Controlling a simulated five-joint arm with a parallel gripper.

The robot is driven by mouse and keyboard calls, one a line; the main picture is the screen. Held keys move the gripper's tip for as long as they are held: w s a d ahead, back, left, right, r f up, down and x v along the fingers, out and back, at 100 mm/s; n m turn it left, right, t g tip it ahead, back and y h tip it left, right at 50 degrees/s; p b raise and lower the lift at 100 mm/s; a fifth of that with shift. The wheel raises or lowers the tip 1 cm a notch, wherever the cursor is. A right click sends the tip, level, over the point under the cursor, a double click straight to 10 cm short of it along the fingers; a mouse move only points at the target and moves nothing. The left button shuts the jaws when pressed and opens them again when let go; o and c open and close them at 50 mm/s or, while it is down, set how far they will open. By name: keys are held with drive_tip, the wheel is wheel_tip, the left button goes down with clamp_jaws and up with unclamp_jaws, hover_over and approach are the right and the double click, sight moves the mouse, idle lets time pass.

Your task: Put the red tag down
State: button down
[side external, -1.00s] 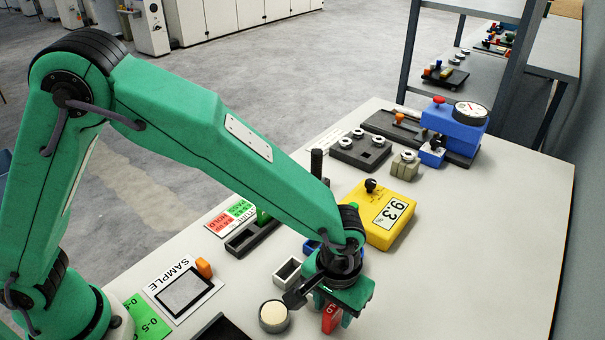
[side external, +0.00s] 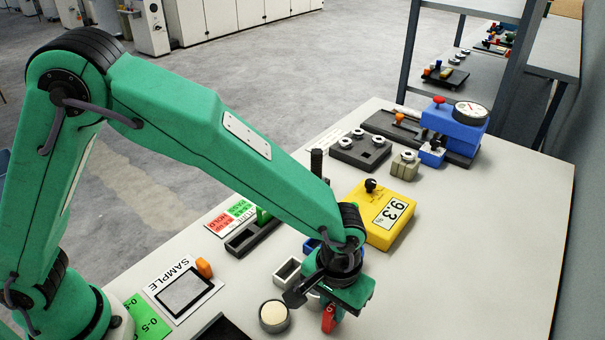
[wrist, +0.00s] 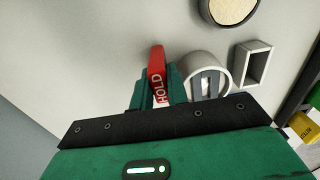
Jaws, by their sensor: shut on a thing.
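The red tag (side external: 328,319) is held in my gripper (side external: 335,312) low over the front part of the pale table. In the wrist view the tag (wrist: 156,68) shows white letters reading HOLD, and it sits between the two green fingers of my gripper (wrist: 158,92). My gripper is shut on it. Whether the tag's lower edge touches the table I cannot tell. A round white holder with a slot (wrist: 207,80) stands right beside the fingers; in the side view it is mostly hidden behind my gripper.
A round dish with a cream top (side external: 274,316) and a small white open box (side external: 287,272) stand left of my gripper. A yellow gauge (side external: 378,228) reading 9.3 is behind it. A SAMPLE card (side external: 165,281) lies further left. The table's right side (side external: 480,270) is clear.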

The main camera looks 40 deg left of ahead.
drive_tip(key=shift+r, duration=0.75)
wheel_tip(320, 180, up, 2)
drive_tip(key=shift+r, duration=0.25)
drive_tip(key=s+d+r, duration=0.2)
drive_tip(key=s+r, duration=0.4)
drive_tip(key=s, duration=0.5)
drive_tip(key=shift+s+d+r, duration=0.15)
drive_tip(key=shift+d+r, duration=0.15)
drive_tip(key=shift+d, duration=0.1)
drive_tip(key=w+a, duration=0.5)
drive_tip(key=a, duration=0.5)
drive_tip(key=shift+r, duration=0.15)
